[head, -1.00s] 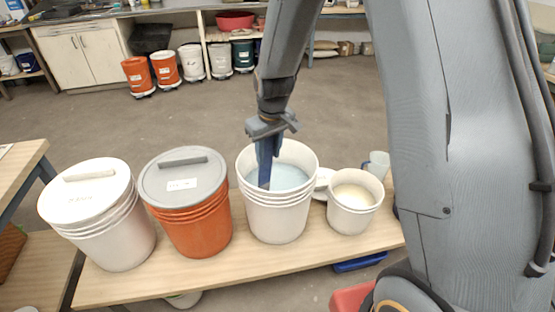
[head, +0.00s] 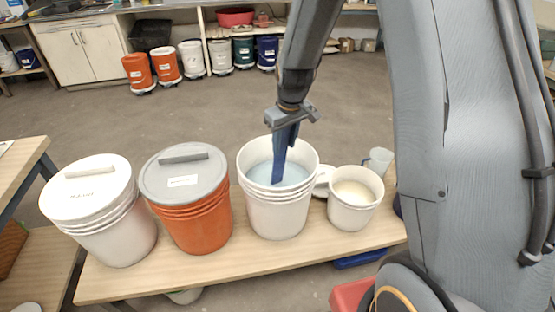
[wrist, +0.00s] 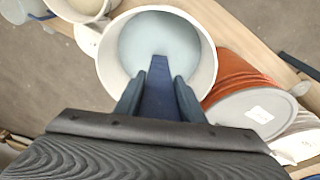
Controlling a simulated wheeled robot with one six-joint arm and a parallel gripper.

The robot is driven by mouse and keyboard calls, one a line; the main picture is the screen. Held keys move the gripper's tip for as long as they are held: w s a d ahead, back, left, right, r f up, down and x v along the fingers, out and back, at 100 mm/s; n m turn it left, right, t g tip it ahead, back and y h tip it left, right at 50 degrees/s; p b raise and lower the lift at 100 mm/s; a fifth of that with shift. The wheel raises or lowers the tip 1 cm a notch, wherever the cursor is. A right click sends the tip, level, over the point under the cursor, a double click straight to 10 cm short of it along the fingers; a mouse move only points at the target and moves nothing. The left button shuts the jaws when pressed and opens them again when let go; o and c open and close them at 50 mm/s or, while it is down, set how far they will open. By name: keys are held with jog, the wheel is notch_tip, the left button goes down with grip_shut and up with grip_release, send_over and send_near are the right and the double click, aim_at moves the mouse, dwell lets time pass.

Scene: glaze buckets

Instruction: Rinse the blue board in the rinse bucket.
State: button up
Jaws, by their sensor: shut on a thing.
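My gripper (head: 287,126) is shut on the upper end of the blue board (head: 279,162). It stands above the open white bucket (head: 277,208) with pale blue liquid (head: 262,174). The board hangs down inside the bucket's mouth, slightly tilted, its lower end at or close to the liquid. I cannot tell how far it dips in. In the wrist view the board (wrist: 157,88) points between my fingers (wrist: 158,96) toward the liquid (wrist: 160,40), inside the round white rim.
An orange bucket with a grey lid (head: 190,215) and a lidded white bucket (head: 110,225) stand to the left. A smaller white bucket of cream liquid (head: 350,210) and a clear jug (head: 378,160) stand to the right. All share a wooden bench (head: 225,272).

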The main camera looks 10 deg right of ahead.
jog(key=shift+w+d, duration=0.2)
jog(key=p+v, duration=1.3)
jog(key=v, duration=1)
jog(key=shift+r, duration=0.35)
jog(key=shift+w, duration=0.1)
dwell(0.8)
jog(key=shift+w+v, duration=0.25)
jog(key=shift+v, duration=1)
jog(key=shift+w+v, duration=0.25)
jog(key=shift+v, duration=0.95)
jog(key=shift+a+r, duration=0.1)
